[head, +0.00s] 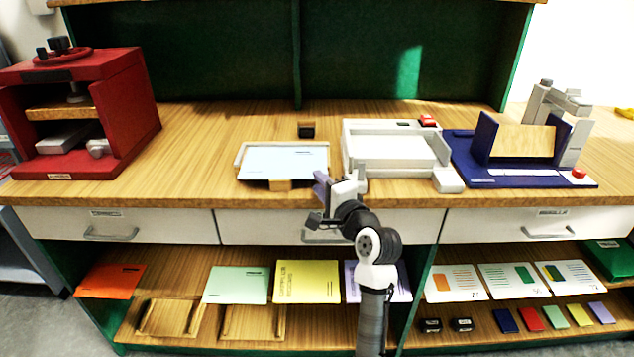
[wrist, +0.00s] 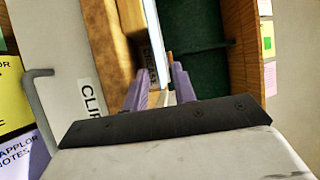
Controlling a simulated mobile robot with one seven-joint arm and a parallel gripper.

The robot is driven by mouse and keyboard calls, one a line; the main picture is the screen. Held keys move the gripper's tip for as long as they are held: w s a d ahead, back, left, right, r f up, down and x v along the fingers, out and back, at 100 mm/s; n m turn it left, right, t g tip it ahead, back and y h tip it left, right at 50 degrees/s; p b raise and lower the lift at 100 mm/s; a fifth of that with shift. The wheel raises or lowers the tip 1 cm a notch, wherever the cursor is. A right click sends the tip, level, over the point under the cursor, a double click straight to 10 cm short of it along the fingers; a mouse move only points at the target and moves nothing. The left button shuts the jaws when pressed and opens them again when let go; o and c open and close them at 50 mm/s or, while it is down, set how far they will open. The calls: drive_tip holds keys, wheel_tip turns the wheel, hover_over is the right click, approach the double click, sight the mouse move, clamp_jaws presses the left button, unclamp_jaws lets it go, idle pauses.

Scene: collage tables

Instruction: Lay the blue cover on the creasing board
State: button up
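The pale blue cover (head: 285,161) lies flat on a low board with a raised white edge (head: 240,160) at its left and back. This looks like the creasing board. The cover also shows as a pale strip in the wrist view (wrist: 170,32). My gripper (head: 320,185) is at the board's front right corner, close to the cover's right edge. In the wrist view its two purple fingers (wrist: 161,75) stand apart with a gap between them. Whether any edge of the cover lies between the fingertips is hard to tell.
A small wooden block (head: 281,185) is at the board's front. A grey-white machine (head: 390,150) stands close right, then a blue one (head: 520,172). A red press (head: 85,115) is far left, with bare tabletop (head: 195,150) between. Coloured covers (head: 235,285) lie on the shelf below.

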drive_tip(key=b+v, duration=0.1)
drive_tip(key=v, duration=1)
drive_tip(key=shift+b, duration=0.3)
drive_tip(key=shift+s, duration=0.15)
